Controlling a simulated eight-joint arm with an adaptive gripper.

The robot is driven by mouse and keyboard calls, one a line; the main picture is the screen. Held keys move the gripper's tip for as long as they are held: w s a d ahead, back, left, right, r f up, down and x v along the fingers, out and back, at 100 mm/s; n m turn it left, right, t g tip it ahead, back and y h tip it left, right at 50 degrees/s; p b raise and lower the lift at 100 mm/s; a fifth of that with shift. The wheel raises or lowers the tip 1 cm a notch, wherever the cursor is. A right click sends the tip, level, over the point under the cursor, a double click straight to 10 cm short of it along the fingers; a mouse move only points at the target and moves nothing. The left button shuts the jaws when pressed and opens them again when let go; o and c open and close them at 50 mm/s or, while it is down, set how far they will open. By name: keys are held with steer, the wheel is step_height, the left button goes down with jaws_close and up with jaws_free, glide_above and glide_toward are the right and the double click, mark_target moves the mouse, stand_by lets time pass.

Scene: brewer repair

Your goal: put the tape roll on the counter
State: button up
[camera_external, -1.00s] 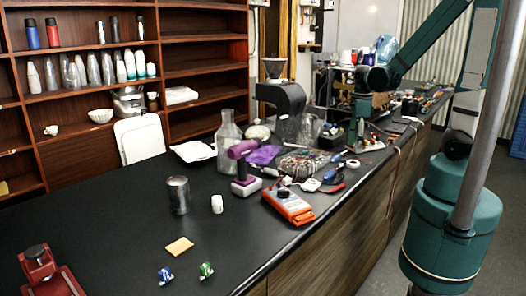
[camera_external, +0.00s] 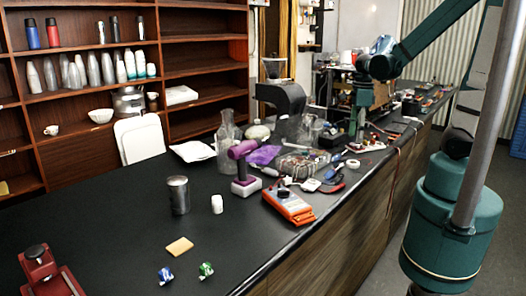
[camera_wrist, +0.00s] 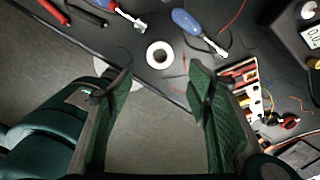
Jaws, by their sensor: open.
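A white tape roll (camera_wrist: 149,55) lies flat on the dark counter (camera_external: 120,215), close to its edge. It also shows as a small pale ring in the external view (camera_external: 352,163). My gripper (camera_wrist: 160,82) is open and empty, its two green fingers spread wide. In the wrist view the roll lies just beyond the fingertips, between their lines, and neither finger touches it. In the external view my gripper (camera_external: 357,128) hangs over the far part of the counter, above the roll.
Blue-handled tools (camera_wrist: 190,22) lie beside the roll. A multi-coloured tool or board (camera_wrist: 245,88) lies to the right. An orange meter (camera_external: 288,206) and purple drill (camera_external: 243,165) stand nearer. The near counter has bare room around a yellow sponge (camera_external: 180,247).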

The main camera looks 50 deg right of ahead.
stand_by(0.3)
steer(key=a+r+n+t, duration=0.3)
steer(key=a+r+n, duration=0.2)
steer(key=n, duration=0.9)
steer(key=a+r+n+t, duration=0.4)
steer(key=r+n, duration=0.5)
steer(key=n, duration=0.6)
steer(key=shift+s+a+r, duration=0.4)
steer(key=shift+a, duration=0.8)
steer(key=shift+f, duration=0.1)
